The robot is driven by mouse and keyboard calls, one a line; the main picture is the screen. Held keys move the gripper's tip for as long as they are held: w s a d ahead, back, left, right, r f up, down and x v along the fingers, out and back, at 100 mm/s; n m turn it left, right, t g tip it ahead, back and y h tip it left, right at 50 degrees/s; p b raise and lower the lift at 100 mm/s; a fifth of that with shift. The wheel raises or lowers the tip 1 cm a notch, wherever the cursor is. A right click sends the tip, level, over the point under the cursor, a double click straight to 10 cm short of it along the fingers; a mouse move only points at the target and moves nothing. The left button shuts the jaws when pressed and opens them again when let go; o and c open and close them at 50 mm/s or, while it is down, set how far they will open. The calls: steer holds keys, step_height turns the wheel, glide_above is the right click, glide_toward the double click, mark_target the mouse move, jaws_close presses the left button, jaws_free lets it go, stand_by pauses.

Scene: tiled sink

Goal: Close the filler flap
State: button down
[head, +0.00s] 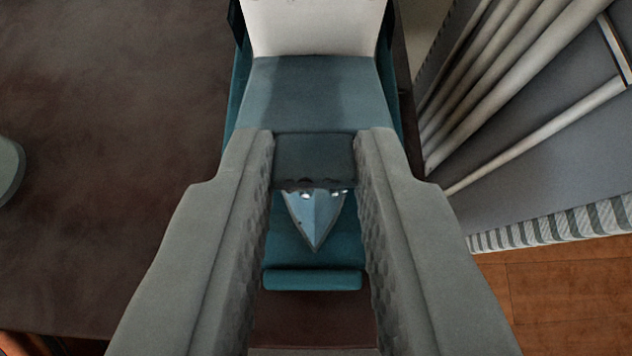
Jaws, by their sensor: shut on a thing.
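A teal and white appliance (318,92) stands in the middle of the head view, its white part at the top edge. My gripper (315,158) reaches over it from the bottom, with two grey fingers. The fingertips are shut on a dark teal flap-like piece (314,152), which spans the gap between them. I take it to be the filler flap. Below it, between the fingers, a pale blue pointed part (316,222) with small shiny spots shows. A teal bar (312,280) lies nearer. The fingers hide the appliance's sides, and the flap's hinge cannot be made out.
A dark brown surface (110,130) spreads left and is mostly clear. A grey-green rounded object (8,170) sits at the left edge. At right are pale rails (530,70), a grey panel (560,160), a striped edge (560,228) and orange-brown tiles (570,290).

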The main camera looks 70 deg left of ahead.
steer(key=shift+s+d+f+t+y, duration=0.15)
steer(key=shift+f+t+y, duration=0.25)
steer(key=shift+f+y, duration=0.45)
steer(key=shift+d+f+t+y, duration=0.2)
steer(key=shift+f+t+y, duration=0.3)
steer(key=shift+y, duration=0.55)
steer(key=shift+f, duration=0.15)
steer(key=c, duration=1.2)
jaws_free()
steer(key=shift+c, duration=0.2)
steer(key=v, duration=1.7)
steer(key=shift+d, duration=0.15)
